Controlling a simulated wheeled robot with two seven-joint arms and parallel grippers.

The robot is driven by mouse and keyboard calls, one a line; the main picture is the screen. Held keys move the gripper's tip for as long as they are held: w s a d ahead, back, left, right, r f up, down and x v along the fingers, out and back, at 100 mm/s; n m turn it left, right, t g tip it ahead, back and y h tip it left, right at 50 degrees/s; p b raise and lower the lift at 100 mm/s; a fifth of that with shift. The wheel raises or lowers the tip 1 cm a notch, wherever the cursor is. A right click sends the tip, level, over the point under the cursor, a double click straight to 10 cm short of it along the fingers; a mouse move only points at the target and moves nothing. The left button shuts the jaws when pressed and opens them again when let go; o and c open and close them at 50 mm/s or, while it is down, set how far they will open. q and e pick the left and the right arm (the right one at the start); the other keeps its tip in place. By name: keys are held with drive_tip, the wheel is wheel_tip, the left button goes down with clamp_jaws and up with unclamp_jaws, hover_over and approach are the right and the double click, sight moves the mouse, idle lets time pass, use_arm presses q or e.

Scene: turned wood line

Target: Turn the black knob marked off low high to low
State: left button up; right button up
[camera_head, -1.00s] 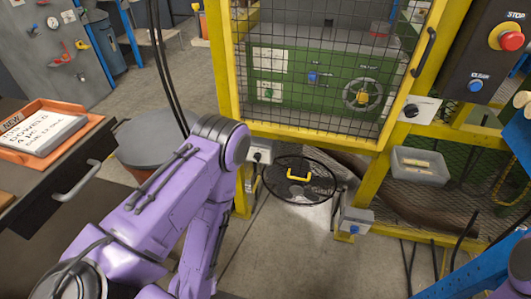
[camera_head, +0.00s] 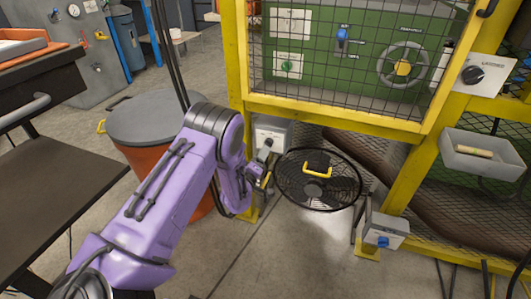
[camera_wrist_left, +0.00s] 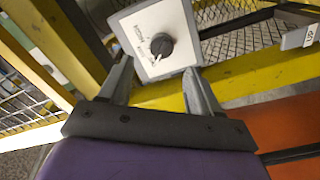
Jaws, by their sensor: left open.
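A black knob (camera_wrist_left: 162,46) sits on a pale grey box (camera_wrist_left: 148,25) in the left wrist view, with a light pointer line and small lettering around it that I cannot read. In the head view this appears to be the knob (camera_head: 267,144) on the small box (camera_head: 270,128) on the yellow post, left of the fan. My left gripper (camera_head: 263,172) is open and empty, just in front of and below that box. In the left wrist view the fingers (camera_wrist_left: 157,78) stand apart on either side of the box's lower part, short of the knob. My right gripper is out of view.
A second black knob (camera_head: 473,75) is on a plate at the far right. A blue-knobbed box (camera_head: 384,238) sits low on the right.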

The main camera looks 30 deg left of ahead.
sight(268, 144)
use_arm(q)
drive_tip(key=b+x, duration=0.1)
drive_tip(key=x, duration=0.5)
drive_tip(key=shift+w+a+f, duration=0.1)
drive_tip(key=c, duration=1)
drive_tip(key=shift+c, duration=0.2)
drive_tip(key=shift+m, duration=4.3)
